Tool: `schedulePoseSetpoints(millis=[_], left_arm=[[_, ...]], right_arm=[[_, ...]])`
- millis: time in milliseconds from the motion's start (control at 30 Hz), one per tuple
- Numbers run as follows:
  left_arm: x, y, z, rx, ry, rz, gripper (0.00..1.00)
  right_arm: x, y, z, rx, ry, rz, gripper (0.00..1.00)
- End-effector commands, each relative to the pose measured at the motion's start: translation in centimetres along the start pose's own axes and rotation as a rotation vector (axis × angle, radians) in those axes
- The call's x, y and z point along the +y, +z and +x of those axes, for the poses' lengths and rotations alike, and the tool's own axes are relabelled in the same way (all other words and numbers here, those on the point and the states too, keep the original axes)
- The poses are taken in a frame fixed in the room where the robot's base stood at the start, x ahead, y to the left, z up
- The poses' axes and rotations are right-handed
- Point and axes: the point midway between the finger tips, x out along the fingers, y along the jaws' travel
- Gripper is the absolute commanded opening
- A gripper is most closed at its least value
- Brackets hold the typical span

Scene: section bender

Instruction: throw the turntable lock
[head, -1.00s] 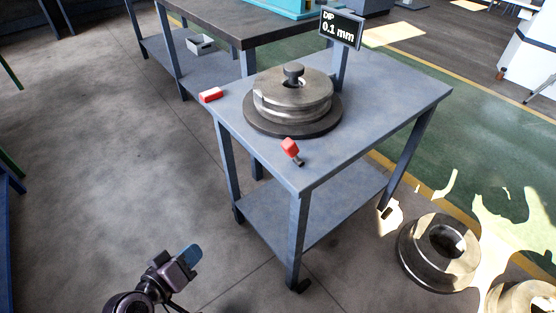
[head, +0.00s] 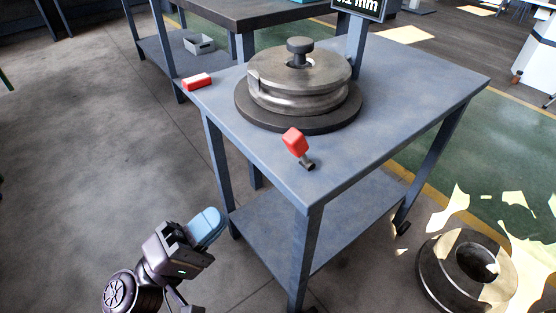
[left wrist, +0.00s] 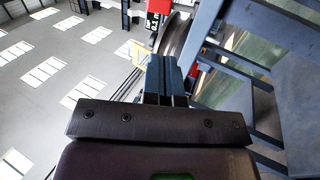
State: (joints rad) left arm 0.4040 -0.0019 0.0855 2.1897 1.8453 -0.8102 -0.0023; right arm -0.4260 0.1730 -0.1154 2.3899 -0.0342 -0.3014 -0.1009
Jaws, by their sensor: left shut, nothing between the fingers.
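A short lever with a red grip (head: 295,142) stands tilted near the front corner of the blue-grey table (head: 400,110); I take it for the turntable lock. The turntable (head: 300,108) is a dark round base carrying a grooved steel roller (head: 300,80) with a knob on top. My left gripper (head: 207,226) is shut and empty, its blue fingers held in front of the table's left side, apart from the lever. Its fingers also show in the left wrist view (left wrist: 163,75), with a red part (left wrist: 188,50) just beyond them; I cannot tell which red part. My right gripper is out of view.
A red block (head: 197,81) lies at the table's left edge. A display post (head: 356,55) stands behind the turntable. A lower shelf (head: 300,220) spans the table legs. Floor to the left is clear.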

Motion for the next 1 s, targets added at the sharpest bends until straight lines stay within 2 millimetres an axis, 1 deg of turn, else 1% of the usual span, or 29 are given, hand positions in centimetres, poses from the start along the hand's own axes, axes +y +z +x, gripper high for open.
schedulePoseSetpoints(millis=[433, 567, 667, 1000], left_arm=[[0.3, -0.1, 0.3, -0.005, 0.019, -0.009, 0.0], [0.3, 0.0, 1.1, -0.005, 0.02, -0.01, 0.0], [0.4, 0.0, 2.4, -0.007, 0.022, -0.008, 0.0], [0.6, 0.0, 8.4, -0.007, 0.023, -0.008, 0.0]], right_arm=[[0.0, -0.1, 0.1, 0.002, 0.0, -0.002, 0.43], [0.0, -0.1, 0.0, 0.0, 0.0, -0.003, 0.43], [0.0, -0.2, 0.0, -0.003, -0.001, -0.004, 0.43], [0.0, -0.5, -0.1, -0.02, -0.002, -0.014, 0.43]])
